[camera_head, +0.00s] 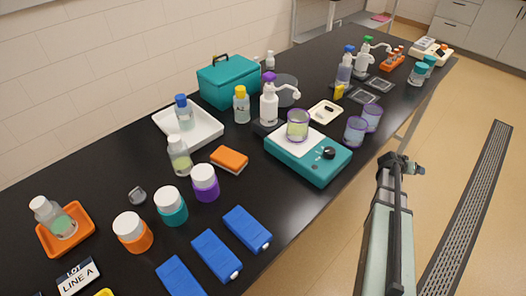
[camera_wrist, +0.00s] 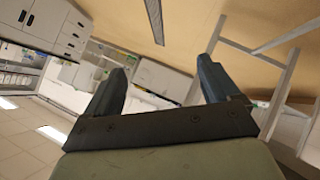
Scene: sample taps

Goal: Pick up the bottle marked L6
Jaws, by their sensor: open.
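Several bottles stand on the black bench in the head view, but I cannot read L6 on any of them. A clear bottle with a blue cap (camera_head: 184,115) stands in a white tray (camera_head: 205,138). A clear bottle with a white cap (camera_head: 179,158) stands just in front of that tray. A yellow-capped bottle (camera_head: 241,106) has a mark that looks like A2. A white-capped bottle (camera_head: 52,219) leans in an orange tray (camera_head: 88,236). Another blue-capped bottle (camera_head: 345,68) stands farther back. My gripper (camera_head: 402,163) is off the bench's right side; the wrist view shows its fingers (camera_wrist: 163,68) open and empty.
A teal case (camera_head: 229,82), wide jars (camera_head: 171,206) and blue boxes (camera_head: 216,255) crowd the bench. A "LINE A" sign (camera_head: 78,277) is at the near left. Open floor lies on the right.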

